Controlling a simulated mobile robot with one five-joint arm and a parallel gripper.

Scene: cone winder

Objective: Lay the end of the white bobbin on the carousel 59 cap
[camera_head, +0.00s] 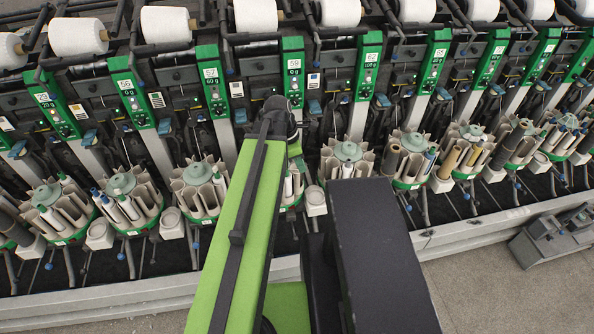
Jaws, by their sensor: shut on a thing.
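My arm reaches up over the row of carousels and ends in a black wrist joint near the unit panel left of centre. The jaws of my gripper are hidden behind the arm, with anything they hold. A carousel (296,199) under the wrist is mostly covered by my arm. One or two white bobbins (289,184) show at its right side, and its cap is hidden. The carousel to its right (346,166) has an open view of its pale green cap (348,151).
More carousels stand to the left (126,198) and right (471,148), some with white or brown bobbins. White cones (166,25) line the top above green panels (217,82). A grey rail (468,232) edges the front. A grey device (556,233) stands at right on open floor.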

